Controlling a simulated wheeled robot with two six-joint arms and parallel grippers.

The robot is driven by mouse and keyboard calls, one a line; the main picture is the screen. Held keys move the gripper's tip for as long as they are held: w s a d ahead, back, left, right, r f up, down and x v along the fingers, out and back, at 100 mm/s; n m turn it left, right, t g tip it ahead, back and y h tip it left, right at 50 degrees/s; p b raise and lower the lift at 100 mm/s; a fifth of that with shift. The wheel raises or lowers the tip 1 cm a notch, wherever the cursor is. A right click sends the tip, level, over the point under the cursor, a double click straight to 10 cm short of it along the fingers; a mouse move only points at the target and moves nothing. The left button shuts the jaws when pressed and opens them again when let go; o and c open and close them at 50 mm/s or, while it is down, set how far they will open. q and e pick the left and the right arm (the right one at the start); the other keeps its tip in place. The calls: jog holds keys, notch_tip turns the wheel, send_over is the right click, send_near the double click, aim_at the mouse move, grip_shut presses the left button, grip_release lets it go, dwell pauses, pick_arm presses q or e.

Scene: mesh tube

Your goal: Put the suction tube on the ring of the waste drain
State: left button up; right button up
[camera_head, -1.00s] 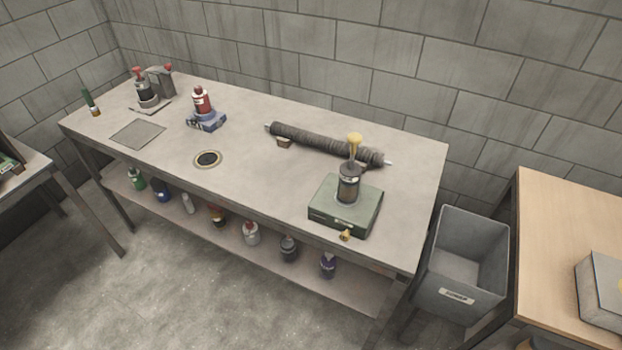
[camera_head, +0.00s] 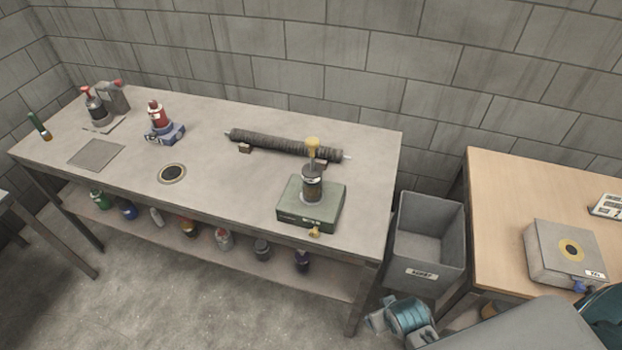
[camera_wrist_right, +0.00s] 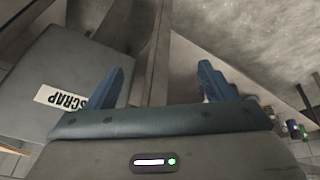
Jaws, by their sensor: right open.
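A dark, ribbed tube (camera_head: 285,146) with pale rod ends lies across small brown supports at the back of the grey bench. A brass-coloured ring with a dark centre (camera_head: 172,173), which looks like the drain, sits flat in the bench top, left of and nearer than the tube. My right gripper (camera_wrist_right: 160,78) shows two blue fingers spread apart with nothing between them in the right wrist view. It is low, near the scrap bin and away from the tube. My left gripper is not in view.
A green box (camera_head: 312,203) with a dark bottle stands before the tube's right end. The grey scrap bin (camera_head: 428,232) stands between the bench and a wooden table (camera_head: 500,190). A grey box (camera_head: 565,252) with a yellow ring is there. The bench middle (camera_head: 225,180) is clear.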

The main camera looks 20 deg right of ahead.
jog(key=w+r+t+p, duration=0.15)
jog(key=w+r, duration=0.25)
jog(key=r, duration=0.4)
jog(key=t+y, duration=0.1)
jog(key=t, duration=1.2)
send_near(312, 179)
notch_tip(312, 179, down, 4)
jog(key=w+d, duration=0.1)
jog(key=w, duration=0.2)
jog(key=shift+g, duration=0.25)
jog(key=w+b, duration=0.1)
jog(key=w, duration=0.9)
jog(key=shift+r, duration=0.25)
jog(key=shift+s, duration=0.1)
jog(key=c, duration=1.2)
jog(key=shift+o, duration=0.2)
jog(key=shift+r, duration=0.2)
